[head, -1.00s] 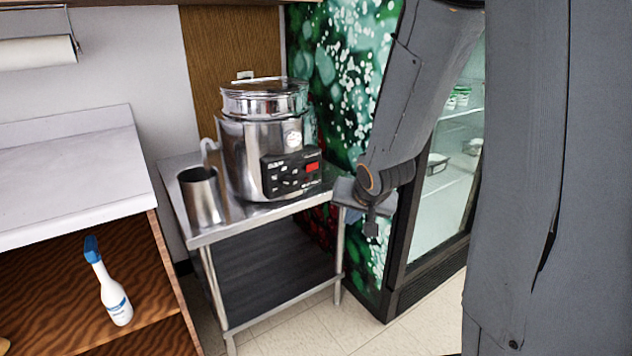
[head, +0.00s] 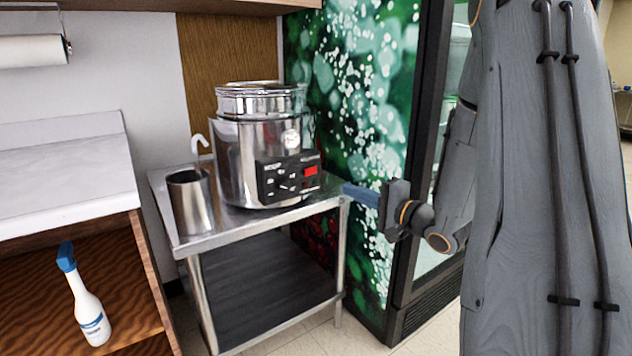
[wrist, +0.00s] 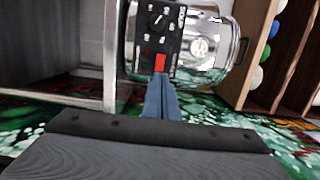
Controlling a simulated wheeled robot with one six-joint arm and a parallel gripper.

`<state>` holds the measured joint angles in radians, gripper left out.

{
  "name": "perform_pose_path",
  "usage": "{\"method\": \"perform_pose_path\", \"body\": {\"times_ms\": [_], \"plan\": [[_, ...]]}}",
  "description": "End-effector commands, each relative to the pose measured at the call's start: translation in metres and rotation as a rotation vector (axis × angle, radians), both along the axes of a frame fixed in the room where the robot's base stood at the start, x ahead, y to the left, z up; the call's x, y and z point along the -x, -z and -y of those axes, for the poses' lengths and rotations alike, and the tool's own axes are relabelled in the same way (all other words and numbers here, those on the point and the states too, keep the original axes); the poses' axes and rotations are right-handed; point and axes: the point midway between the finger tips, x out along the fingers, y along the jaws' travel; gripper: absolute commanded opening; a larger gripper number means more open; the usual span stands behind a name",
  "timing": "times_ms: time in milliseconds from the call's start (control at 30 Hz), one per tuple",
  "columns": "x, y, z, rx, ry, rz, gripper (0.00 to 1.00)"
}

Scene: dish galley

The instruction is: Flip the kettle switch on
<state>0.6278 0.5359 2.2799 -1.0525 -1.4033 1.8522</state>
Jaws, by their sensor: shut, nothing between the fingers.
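The kettle (head: 236,165) is a large shiny steel pot standing upright on a steel table. A black control panel (head: 270,186) with a knob is on its front, with a red switch (head: 311,170) at the panel's right end. My gripper (head: 346,188) is shut and empty, to the right of the panel, with its blue-grey fingers pointing left toward the red switch. In the wrist view the fingers (wrist: 161,82) are just below the red switch (wrist: 160,62) in the picture. I cannot tell whether they touch it or whether the switch is on.
A steel cup (head: 191,208) with a hooked handle stands left of the kettle on the steel table (head: 225,233). A spray bottle (head: 90,308) stands on a wooden shelf at the left. A glass-door fridge (head: 402,312) stands behind my arm.

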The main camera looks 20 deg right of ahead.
Motion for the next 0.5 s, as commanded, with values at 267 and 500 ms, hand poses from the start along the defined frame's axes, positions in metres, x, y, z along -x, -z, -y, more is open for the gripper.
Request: {"method": "perform_pose_path", "body": {"times_ms": [267,500], "plan": [[0.0,-0.001,0.0,-0.003,-0.002,0.002,0.0],[-0.013,0.0,-0.007,-0.001,-0.005,0.003,0.0]]}}
